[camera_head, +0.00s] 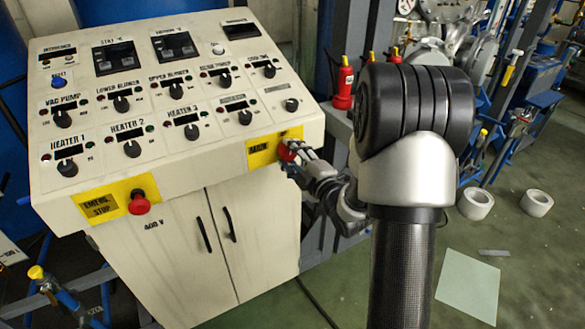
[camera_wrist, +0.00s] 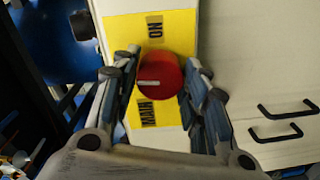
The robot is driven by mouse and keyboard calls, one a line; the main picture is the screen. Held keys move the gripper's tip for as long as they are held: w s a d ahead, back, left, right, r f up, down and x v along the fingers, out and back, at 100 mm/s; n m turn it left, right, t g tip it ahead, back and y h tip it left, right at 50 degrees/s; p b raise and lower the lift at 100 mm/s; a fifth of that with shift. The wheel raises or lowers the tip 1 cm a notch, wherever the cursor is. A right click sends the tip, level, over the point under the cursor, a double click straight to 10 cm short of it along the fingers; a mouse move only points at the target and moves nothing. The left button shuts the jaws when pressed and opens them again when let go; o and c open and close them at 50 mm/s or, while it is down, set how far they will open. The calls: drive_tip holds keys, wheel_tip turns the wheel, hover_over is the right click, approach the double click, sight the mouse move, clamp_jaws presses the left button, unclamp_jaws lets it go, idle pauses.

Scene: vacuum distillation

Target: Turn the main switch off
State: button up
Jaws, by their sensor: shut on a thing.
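The main switch is a red round knob (camera_wrist: 160,74) with a light mark on its face. It sits on a yellow plate (camera_wrist: 142,28) lettered MAIN and ON. In the head view the red knob (camera_head: 287,151) is at the right end of the control panel's front face, partly hidden by my gripper (camera_head: 302,157). In the wrist view my gripper (camera_wrist: 160,100) has a finger on each side of the knob and is shut on it. The pale mark on the knob lies roughly level across the wrist picture.
The control panel (camera_head: 185,165) carries several black knobs. A red emergency stop button (camera_head: 139,203) is at its front left. Cabinet doors with black handles (camera_head: 204,234) are below. White rolls (camera_head: 475,203) lie on the open floor at right.

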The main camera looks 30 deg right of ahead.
drive_tip(key=shift+n+b, duration=0.6)
drive_tip(key=shift+b, duration=0.2)
drive_tip(key=shift+r, duration=0.1)
drive_tip(key=o, duration=1.1)
drive_tip(key=shift+c, duration=0.2)
drive_tip(key=s, duration=0.7)
drive_tip(key=shift+s, duration=0.25)
drive_tip(key=shift+d+r, duration=0.1)
